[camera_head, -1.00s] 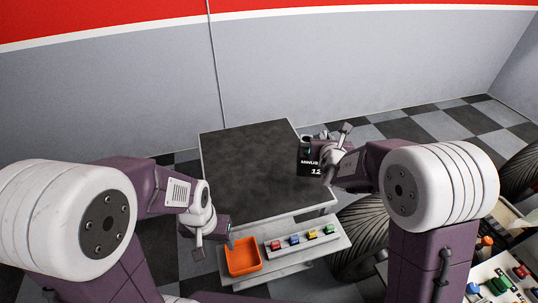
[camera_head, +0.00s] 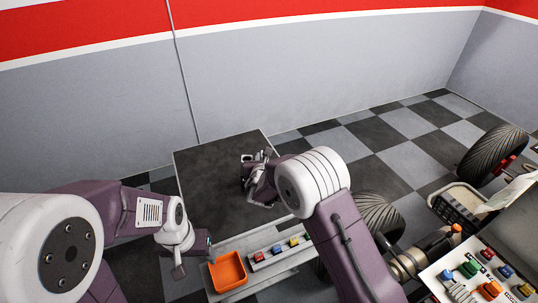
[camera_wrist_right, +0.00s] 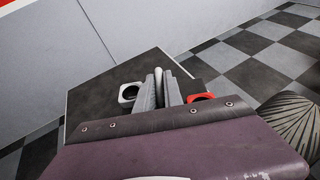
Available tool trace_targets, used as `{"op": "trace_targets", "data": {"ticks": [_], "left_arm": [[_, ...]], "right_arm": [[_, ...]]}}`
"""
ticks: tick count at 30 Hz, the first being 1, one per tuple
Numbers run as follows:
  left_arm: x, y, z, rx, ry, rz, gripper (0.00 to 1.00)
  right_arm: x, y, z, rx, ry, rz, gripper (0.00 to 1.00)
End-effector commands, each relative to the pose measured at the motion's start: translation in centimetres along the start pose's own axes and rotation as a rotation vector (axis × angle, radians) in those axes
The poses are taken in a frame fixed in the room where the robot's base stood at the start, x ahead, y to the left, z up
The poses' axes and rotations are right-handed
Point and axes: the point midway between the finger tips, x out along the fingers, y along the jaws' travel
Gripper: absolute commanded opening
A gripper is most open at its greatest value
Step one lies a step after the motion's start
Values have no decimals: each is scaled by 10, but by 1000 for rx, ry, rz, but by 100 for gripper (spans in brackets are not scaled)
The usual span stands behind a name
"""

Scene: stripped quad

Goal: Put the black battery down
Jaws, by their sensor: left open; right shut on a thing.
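My right gripper (camera_head: 262,172) is shut on the black battery (camera_head: 246,175), over the dark top of the grey workbench (camera_head: 212,160), near its right side. The gripper and arm cover most of the battery in the head view. In the right wrist view the fingers (camera_wrist_right: 160,88) grip between a grey ring-shaped terminal (camera_wrist_right: 128,93) and a red terminal (camera_wrist_right: 201,97). I cannot tell whether the battery touches the bench top. My left gripper (camera_head: 194,257) is open and empty, beside the orange tray.
An orange tray (camera_head: 228,271) and a strip of coloured blocks (camera_head: 277,251) lie on the bench's lower front shelf. A tyre (camera_head: 378,220) stands right of the bench. The bench top left of the battery is clear. A wall rises behind.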

Motion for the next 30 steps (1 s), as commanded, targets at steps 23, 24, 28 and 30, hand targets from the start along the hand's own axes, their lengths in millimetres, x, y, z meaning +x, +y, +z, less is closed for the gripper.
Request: {"op": "trace_targets", "data": {"ticks": [23,24,28,30], "left_arm": [[-2,0,0,0,0,0,65],[-2,0,0,0,0,0,65],[-2,0,0,0,0,0,65],[-2,0,0,0,0,0,65]], "right_arm": [[15,-1,-38,0,1,0,34],[15,0,-37,1,1,0,34],[15,0,-37,1,0,0,34],[14,0,-37,0,0,0,34]]}}
